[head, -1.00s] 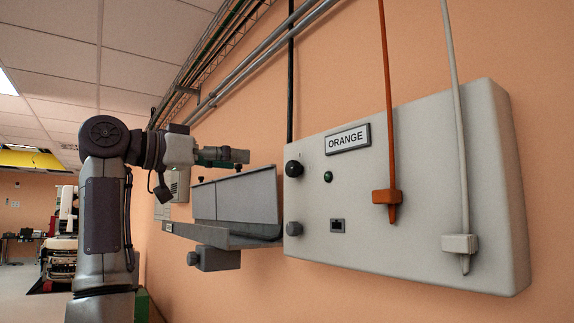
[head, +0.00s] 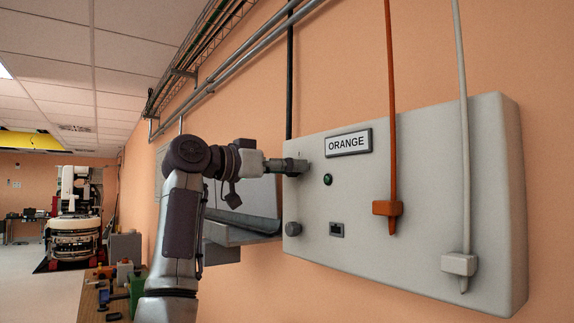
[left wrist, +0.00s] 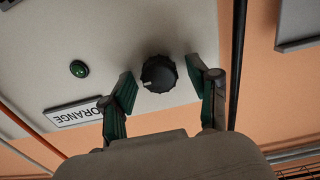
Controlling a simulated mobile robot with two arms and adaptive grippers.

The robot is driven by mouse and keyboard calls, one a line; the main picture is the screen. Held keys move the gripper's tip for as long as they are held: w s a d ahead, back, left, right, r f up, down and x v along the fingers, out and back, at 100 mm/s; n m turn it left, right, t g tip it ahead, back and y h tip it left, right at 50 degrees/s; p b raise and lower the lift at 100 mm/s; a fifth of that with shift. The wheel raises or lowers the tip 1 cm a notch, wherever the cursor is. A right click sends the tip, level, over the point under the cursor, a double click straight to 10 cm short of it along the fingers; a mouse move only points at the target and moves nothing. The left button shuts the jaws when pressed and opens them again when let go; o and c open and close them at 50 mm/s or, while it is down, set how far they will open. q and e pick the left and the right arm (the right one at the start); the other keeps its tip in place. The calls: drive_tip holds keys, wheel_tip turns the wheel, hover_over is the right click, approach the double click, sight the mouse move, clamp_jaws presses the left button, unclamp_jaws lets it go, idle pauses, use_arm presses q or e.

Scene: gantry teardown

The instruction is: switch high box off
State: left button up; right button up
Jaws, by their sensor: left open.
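The high box (head: 420,190) is a pale grey wall box with a label reading ORANGE (head: 348,142). Its black rotary knob (left wrist: 159,74) shows in the left wrist view; in the head view my gripper hides it. A round green lamp (head: 327,180) sits near the knob and also shows in the left wrist view (left wrist: 78,69). My left gripper (head: 297,166) is at the box's upper left corner. In the left wrist view its open green-padded fingers (left wrist: 165,88) are on either side of the knob, with gaps visible. My right gripper is not in view.
A lower grey knob (head: 292,229) and a socket (head: 336,229) are on the box face. An orange cable (head: 391,110) and a white cable (head: 463,130) run down to plugs on it. A grey tray (head: 240,228) is on the wall behind my arm.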

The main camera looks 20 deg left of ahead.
use_arm(q)
clamp_jaws()
idle(0.3)
drive_tip(key=shift+w+a+f+n+b, duration=0.1)
drive_tip(key=shift+n+b, duration=0.05)
drive_tip(key=shift+n, duration=4.3)
drive_tip(key=shift+a+n+b, duration=0.1)
drive_tip(key=shift+n+b, duration=0.05)
drive_tip(key=shift+n, duration=4.3)
